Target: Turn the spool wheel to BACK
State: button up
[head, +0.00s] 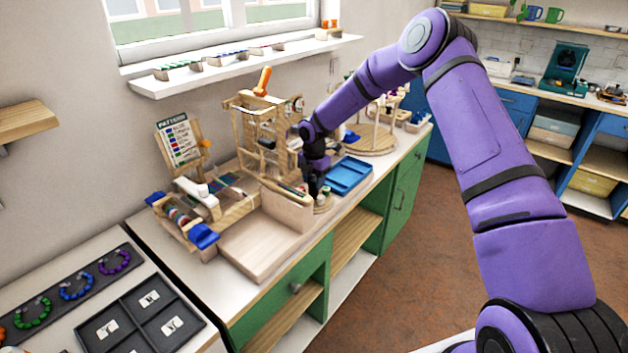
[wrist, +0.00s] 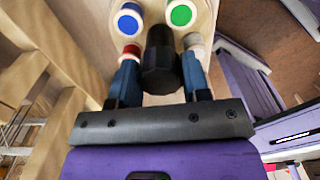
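The spool wheel (wrist: 155,12) is a pale wooden disc at the top of the wrist view. It carries upright spools: a blue-topped one (wrist: 129,20), a green-topped one (wrist: 181,14), part of a red one (wrist: 131,50) and a pale one (wrist: 192,40). A black faceted knob (wrist: 161,65) stands up between my fingers. In the head view the wheel (head: 324,206) sits low on the counter, partly hidden by my gripper. No BACK mark is readable.
A wooden box (head: 285,209) stands close left of the wheel, a blue tray (head: 348,176) close right. A wooden frame with an orange handle (head: 262,82) rises behind. A bead loom with blue knobs (head: 203,237) is farther left. The counter's front edge is near.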

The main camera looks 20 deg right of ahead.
jog(key=o, duration=0.4)
jog(key=shift+r, duration=0.1)
notch_tip(320, 180, up, 11)
jog(key=shift+f, duration=0.2)
dwell(0.4)
jog(key=s+d+r+m+t+h, duration=0.25)
jog(key=s+r+m, duration=0.95)
jog(key=s+r, duration=1.05)
jog(key=s+d+r+m+t+y, duration=0.1)
jog(key=s+m, duration=0.5)
jog(key=s, duration=0.7)
jog(key=s+d+r+m+t+y, duration=0.1)
jog(key=s+d+r+m+t, duration=0.1)
jog(key=s+m, duration=0.5)
jog(key=s+d+r, duration=0.1)
jog(key=s+r, duration=0.1)
jog(key=s, duration=0.4)
jog(key=shift+d, duration=0.2)
